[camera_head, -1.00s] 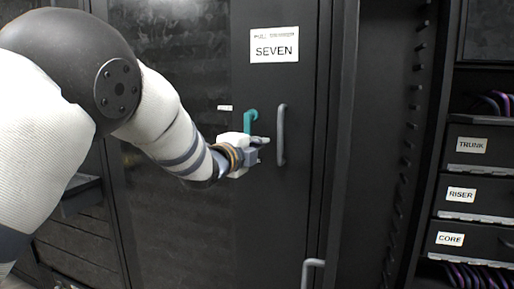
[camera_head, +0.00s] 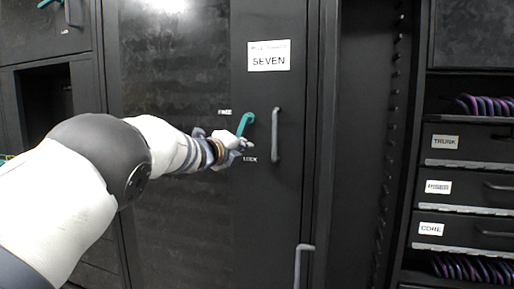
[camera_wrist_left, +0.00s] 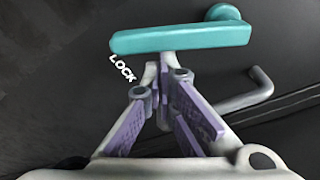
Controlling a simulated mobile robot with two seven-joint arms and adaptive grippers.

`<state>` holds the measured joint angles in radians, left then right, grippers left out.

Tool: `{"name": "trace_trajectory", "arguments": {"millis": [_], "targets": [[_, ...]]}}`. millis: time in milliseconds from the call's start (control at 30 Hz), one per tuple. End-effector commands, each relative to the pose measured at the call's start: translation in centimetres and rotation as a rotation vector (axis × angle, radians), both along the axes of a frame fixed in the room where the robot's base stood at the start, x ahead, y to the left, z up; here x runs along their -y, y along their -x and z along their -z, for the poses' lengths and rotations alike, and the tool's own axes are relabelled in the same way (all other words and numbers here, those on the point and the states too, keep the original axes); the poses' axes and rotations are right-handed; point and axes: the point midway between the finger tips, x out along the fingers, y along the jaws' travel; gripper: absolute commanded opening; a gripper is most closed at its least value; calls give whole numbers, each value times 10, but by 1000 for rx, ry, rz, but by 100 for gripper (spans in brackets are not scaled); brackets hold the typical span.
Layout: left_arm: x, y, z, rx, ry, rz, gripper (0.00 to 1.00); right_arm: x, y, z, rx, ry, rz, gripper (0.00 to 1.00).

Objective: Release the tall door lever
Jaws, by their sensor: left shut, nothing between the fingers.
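The teal door lever (camera_head: 246,122) is on the tall black door labelled SEVEN, left of a grey vertical handle (camera_head: 275,136). Its free end tilts down and to the left, between the FREE label (camera_head: 225,112) and the LOCK label (camera_head: 250,160). My left gripper (camera_head: 247,143) is shut and empty, close to the lever's lower end. In the left wrist view the lever (camera_wrist_left: 180,38) lies across the top, and the closed fingertips (camera_wrist_left: 165,66) reach its near edge. I cannot tell if they touch it. My right gripper is not in view.
The grey handle (camera_wrist_left: 250,92) also shows in the left wrist view, right of the fingers. A second grey handle (camera_head: 303,264) is lower right. Drawers labelled TRUNK, RISER and CORE (camera_head: 465,229) stand at the right. An open dark compartment (camera_head: 45,100) is at the left.

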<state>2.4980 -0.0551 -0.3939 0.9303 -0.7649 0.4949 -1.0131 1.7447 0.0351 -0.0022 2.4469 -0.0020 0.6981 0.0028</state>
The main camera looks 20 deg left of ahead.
Motion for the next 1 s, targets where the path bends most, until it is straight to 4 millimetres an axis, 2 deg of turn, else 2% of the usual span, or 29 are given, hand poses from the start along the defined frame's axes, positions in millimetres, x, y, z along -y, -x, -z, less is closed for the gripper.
{"name": "trace_trajectory", "arguments": {"millis": [100,400,700,1000], "targets": [[-13,-1,-4,7,-112,0,0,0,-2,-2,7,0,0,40],[-33,-2,-8,15,-397,0,0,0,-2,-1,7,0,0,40],[-49,-3,-17,24,-659,0,0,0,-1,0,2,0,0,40],[-58,-3,-26,31,-843,-1,0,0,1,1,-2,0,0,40]]}}
